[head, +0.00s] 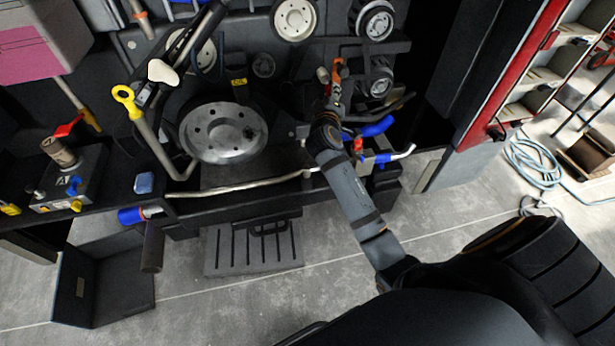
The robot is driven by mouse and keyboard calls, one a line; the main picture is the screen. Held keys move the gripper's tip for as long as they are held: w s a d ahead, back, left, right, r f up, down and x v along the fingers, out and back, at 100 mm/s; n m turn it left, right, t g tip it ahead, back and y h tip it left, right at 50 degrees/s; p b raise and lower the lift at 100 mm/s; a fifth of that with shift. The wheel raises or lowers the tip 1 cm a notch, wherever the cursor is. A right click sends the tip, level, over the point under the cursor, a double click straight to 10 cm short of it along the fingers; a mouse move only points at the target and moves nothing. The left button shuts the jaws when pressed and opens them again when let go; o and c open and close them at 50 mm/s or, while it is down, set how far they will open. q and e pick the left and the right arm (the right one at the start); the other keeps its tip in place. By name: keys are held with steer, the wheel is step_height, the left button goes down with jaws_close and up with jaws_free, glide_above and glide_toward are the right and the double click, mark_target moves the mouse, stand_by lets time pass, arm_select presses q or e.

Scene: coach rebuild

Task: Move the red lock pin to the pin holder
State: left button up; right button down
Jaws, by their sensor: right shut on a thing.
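My right gripper (334,92) reaches up from the lower right over the engine bay. It is shut on a small red-orange piece, which looks like the red lock pin (338,68). The pin is small here and partly hidden by the fingers. I cannot pick out the pin holder with certainty. My left gripper is not in view.
A large grey disc (223,132) lies left of my right arm. A pale rod (240,188) runs along the bay's front edge. A yellow-ringed dipstick (125,95) stands at left. Pulleys (295,18) are behind. A dark open box (100,280) is on the floor.

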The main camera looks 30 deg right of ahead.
steer(key=s+a+p, duration=0.1)
steer(key=s+a, duration=0.1)
steer(key=s, duration=0.6)
steer(key=shift+s, duration=0.25)
stand_by(0.4)
